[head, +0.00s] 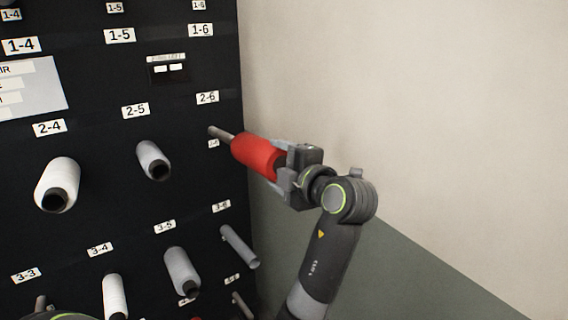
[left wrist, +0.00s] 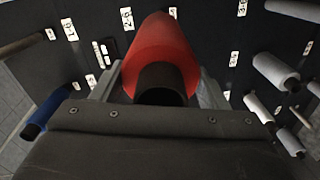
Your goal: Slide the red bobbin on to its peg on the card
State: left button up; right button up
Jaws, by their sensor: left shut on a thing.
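My left gripper (head: 280,165) is shut on the red bobbin (head: 256,156), near the right edge of the black card. The bobbin's far end meets a grey peg (head: 220,133) just below label 2-6. The peg's base shows between card and bobbin; its tip is hidden, so I cannot tell how far the bobbin is over it. In the left wrist view the red bobbin (left wrist: 162,50) lies between the two fingers (left wrist: 160,88), its dark hollow end towards me. My right gripper is not in view.
White bobbins (head: 60,184) sit on neighbouring pegs to the left and below. A bare peg (head: 240,246) sticks out below the held bobbin. A blue bobbin (left wrist: 47,108) shows in the left wrist view. A pale wall (head: 420,90) stands to the right.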

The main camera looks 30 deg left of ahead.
pick_arm(q)
jog(key=shift+a, duration=0.1)
jog(key=shift+w+a, duration=0.3)
jog(key=shift+a, duration=0.3)
jog(key=shift+w+a+f, duration=0.1)
jog(key=shift+a, duration=0.15)
dwell(0.6)
jog(key=shift+a, duration=0.1)
jog(key=shift+b+x, duration=0.5)
jog(key=shift+x, duration=1.9)
